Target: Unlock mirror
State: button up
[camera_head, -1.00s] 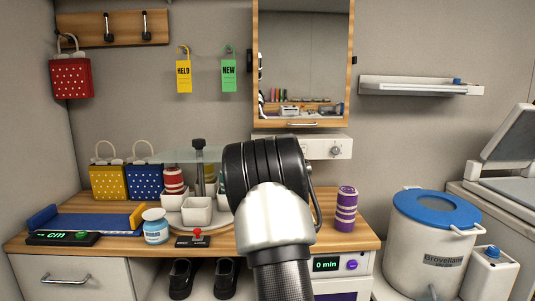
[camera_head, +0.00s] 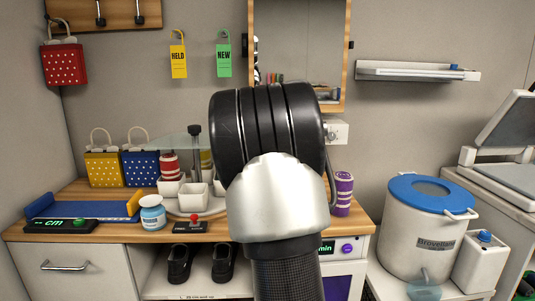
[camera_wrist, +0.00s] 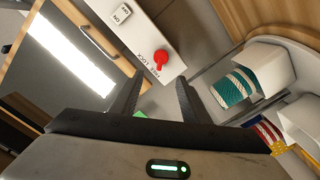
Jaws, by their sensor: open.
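The mirror (camera_head: 298,45) is a wood-framed cabinet front on the back wall, with its lower part behind my arm in the head view. A white panel (camera_head: 336,132) shows below it, mostly hidden by my arm. In the wrist view the panel (camera_wrist: 140,35) carries a red knob (camera_wrist: 160,58) beside the words FREE and LOCK, and a white ON/OFF switch (camera_wrist: 121,14). I cannot tell which word the knob points at. My gripper (camera_wrist: 156,95) is open and empty, its fingertips a little short of the knob and apart from it. The head view hides the gripper behind my arm.
In the wrist view a metal handle (camera_wrist: 100,42) is on the wooden frame left of the panel. White cups, one with a teal roll (camera_wrist: 232,90), stand at the right. Below, the wooden counter (camera_head: 100,232) holds bags, a jar and a blue tray.

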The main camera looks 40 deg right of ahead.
jog(key=v, duration=0.8)
